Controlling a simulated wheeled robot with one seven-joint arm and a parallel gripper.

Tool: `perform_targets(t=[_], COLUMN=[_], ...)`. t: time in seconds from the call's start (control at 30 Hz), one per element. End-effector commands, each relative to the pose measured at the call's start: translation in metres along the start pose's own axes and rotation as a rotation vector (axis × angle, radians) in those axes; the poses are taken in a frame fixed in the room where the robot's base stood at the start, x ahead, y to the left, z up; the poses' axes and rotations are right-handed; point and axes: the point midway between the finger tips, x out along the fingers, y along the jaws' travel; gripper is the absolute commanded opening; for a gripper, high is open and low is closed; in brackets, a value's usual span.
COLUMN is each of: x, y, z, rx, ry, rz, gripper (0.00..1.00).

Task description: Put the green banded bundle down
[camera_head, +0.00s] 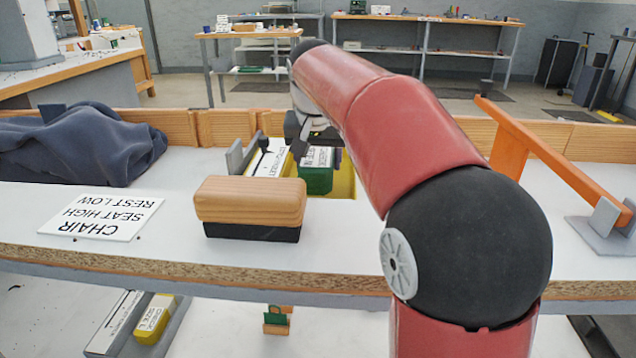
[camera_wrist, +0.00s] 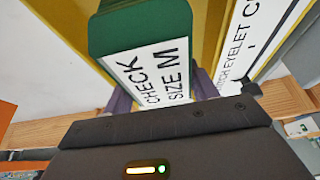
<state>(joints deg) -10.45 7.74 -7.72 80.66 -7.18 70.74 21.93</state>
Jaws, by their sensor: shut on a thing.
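The green banded bundle (camera_head: 316,181) is beyond the wooden block, partly hidden by my arm. In the wrist view the green bundle (camera_wrist: 140,22) carries a white label reading "CHECK SIZE M". My gripper (camera_head: 318,150) is above it, with its fingers on both sides of the labelled end, shut on it. The bundle is over or in a yellow-floored area (camera_head: 343,186), which also shows in the wrist view (camera_wrist: 68,17). I cannot tell whether the bundle touches that floor.
A white card (camera_head: 268,163) lies left of the bundle, beside a grey upright plate (camera_head: 235,157). A wooden block with a black base (camera_head: 250,208) stands in front. A chair sign (camera_head: 100,217) and dark cloth (camera_head: 75,150) lie left. An orange bar (camera_head: 550,150) rises right.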

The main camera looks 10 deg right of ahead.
Motion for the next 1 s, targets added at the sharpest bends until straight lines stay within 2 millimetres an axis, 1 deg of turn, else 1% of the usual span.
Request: perform_targets(t=[0.17, 0.3, 0.37, 0.63, 0.77, 0.8, 0.93, 1.0], x=[0.011, 0.031, 0.037, 0.038, 0.042, 0.041, 0.041, 0.041], y=[0.000, 0.000, 0.000, 0.000, 0.000, 0.000, 0.000, 0.000], z=[0.005, 0.013, 0.015, 0.015, 0.017, 0.017, 0.017, 0.017], rx=[0.000, -0.001, -0.001, 0.000, 0.000, 0.000, 0.000, 0.000], ry=[0.001, 0.000, 0.001, 0.003, 0.002, 0.001, 0.001, 0.001], rz=[0.000, 0.000, -0.001, -0.001, -0.001, -0.001, -0.001, -0.001], gripper=[0.26, 0.26, 0.26, 0.26, 0.26, 0.63, 0.80, 0.80])
